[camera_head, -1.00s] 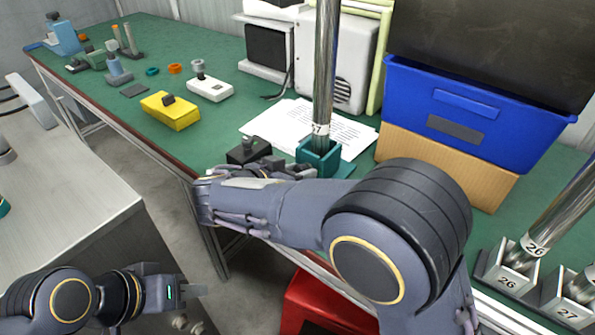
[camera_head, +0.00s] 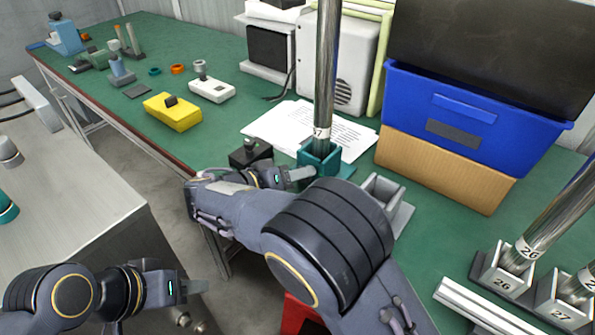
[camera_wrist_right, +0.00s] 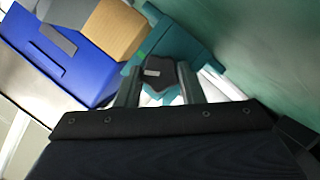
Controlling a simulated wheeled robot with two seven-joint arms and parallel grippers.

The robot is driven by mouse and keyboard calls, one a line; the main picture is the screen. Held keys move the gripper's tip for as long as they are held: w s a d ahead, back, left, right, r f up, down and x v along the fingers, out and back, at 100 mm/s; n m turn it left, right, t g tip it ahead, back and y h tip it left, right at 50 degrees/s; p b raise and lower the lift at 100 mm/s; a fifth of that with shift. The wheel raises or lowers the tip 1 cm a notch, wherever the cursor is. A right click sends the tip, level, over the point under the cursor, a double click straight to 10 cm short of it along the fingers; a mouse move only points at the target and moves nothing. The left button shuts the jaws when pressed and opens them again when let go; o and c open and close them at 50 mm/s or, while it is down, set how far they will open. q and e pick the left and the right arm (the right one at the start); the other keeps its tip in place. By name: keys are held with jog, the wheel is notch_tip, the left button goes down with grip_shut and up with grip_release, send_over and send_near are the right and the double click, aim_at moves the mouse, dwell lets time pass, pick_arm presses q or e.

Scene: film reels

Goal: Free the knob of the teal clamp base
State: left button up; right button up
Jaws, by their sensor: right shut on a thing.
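The teal clamp base (camera_head: 318,160) stands on the green bench near its front edge, with a tall shiny pole (camera_head: 325,75) upright in it. It also shows in the right wrist view (camera_wrist_right: 185,35). My right gripper (camera_head: 308,173) reaches the base from the left in the head view. In the right wrist view its two fingers (camera_wrist_right: 160,82) are shut on a dark knob (camera_wrist_right: 158,66) at the side of the base. In the head view the knob is hidden by the gripper. My left gripper (camera_head: 196,287) hangs at the lower left, away from the base; its finger gap is not clear.
A black box with a knob (camera_head: 250,153) stands just left of the clamp base. A paper sheet (camera_head: 280,125) lies behind. An empty grey holder (camera_head: 383,192) is to the right. A blue bin (camera_head: 470,135) sits on a cardboard box (camera_head: 450,170). Grey holders with poles (camera_head: 505,285) stand front right.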

jog(key=shift+n, duration=0.3)
jog(key=o, duration=1)
notch_tip(320, 180, up, 3)
jog(key=shift+r+p, duration=0.1)
jog(key=shift+p, duration=0.3)
jog(key=s+d+r+p, duration=0.1)
jog(key=s+r, duration=0.8)
jog(key=s, duration=0.5)
jog(key=shift+r, duration=0.4)
